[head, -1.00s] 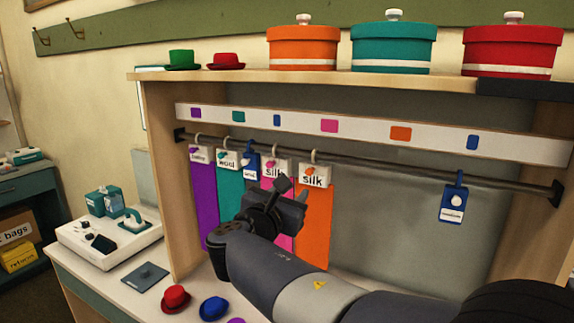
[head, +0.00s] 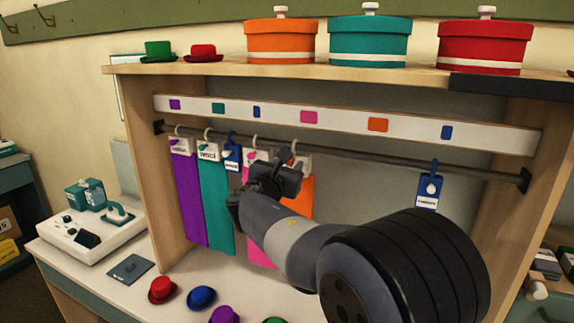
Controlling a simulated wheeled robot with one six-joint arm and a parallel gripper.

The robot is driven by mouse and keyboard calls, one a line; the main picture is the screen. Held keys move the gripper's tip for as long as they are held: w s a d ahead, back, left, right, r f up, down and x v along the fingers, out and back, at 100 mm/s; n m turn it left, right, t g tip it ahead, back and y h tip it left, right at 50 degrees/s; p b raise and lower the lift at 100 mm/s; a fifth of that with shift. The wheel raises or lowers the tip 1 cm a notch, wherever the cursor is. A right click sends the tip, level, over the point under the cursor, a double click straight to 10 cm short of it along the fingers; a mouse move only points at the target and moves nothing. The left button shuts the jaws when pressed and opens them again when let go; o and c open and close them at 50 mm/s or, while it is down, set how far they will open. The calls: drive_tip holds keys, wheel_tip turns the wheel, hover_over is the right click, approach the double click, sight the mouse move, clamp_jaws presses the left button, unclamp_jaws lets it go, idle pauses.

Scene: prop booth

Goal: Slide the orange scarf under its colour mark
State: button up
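The orange scarf (head: 301,196) hangs on the dark rail (head: 375,160), right of the pink scarf (head: 258,252). The orange colour mark (head: 378,125) is on the white strip above the rail, to the right of the scarf. The scarf hangs roughly below the pink mark (head: 309,117). My gripper (head: 287,166) is up at the orange scarf's tag, and my arm covers the lower part of that scarf.
Purple (head: 187,195) and teal (head: 214,200) scarves and a blue tag (head: 232,155) hang left on the rail. Another blue tag (head: 428,190) hangs far right. The rail between it and the orange scarf is clear. Small hats, including a red one (head: 162,290), lie on the counter.

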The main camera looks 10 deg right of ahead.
clamp_jaws()
idle(0.3)
drive_tip(key=s+d+b, duration=0.6)
drive_tip(key=s+d, duration=0.5)
drive_tip(key=d, duration=0.4)
drive_tip(key=shift+s+d, duration=0.25)
drive_tip(key=shift+d, duration=0.15)
unclamp_jaws()
drive_tip(key=shift+s+a, duration=0.1)
